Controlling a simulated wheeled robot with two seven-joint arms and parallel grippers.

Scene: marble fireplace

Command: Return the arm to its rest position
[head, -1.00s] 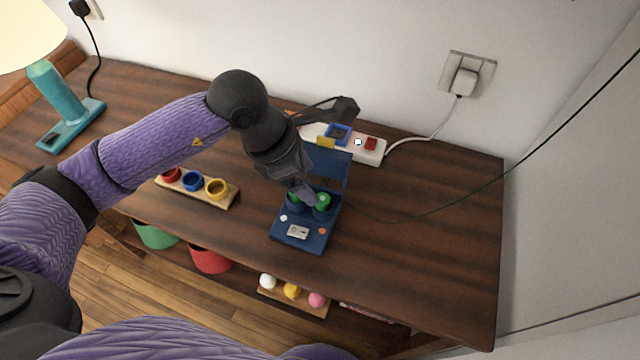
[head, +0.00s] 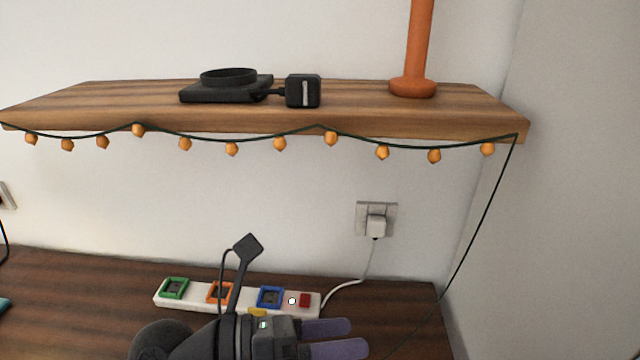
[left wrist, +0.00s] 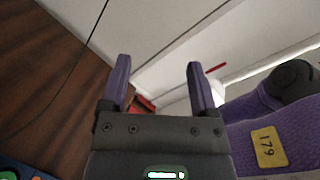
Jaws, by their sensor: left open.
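My left gripper (head: 357,337) is at the bottom of the head view, in front of the power strip and above the wooden tabletop. Its two purple fingers point right, are apart, and hold nothing. In the left wrist view my left gripper (left wrist: 158,80) shows the same open, empty fingers, with floor or wall surfaces beyond them. Most of the left arm is out of the head view. A purple arm link of mine with a yellow 179 label shows at the right of the left wrist view. My right gripper is not in view.
A white power strip (head: 190,299) with coloured sockets lies at the back of the tabletop (head: 60,300). Above hangs a wooden shelf (head: 150,118) with a black charger pad (head: 225,88), a black cube (head: 303,91), an orange post (head: 418,50) and string lights (head: 232,149).

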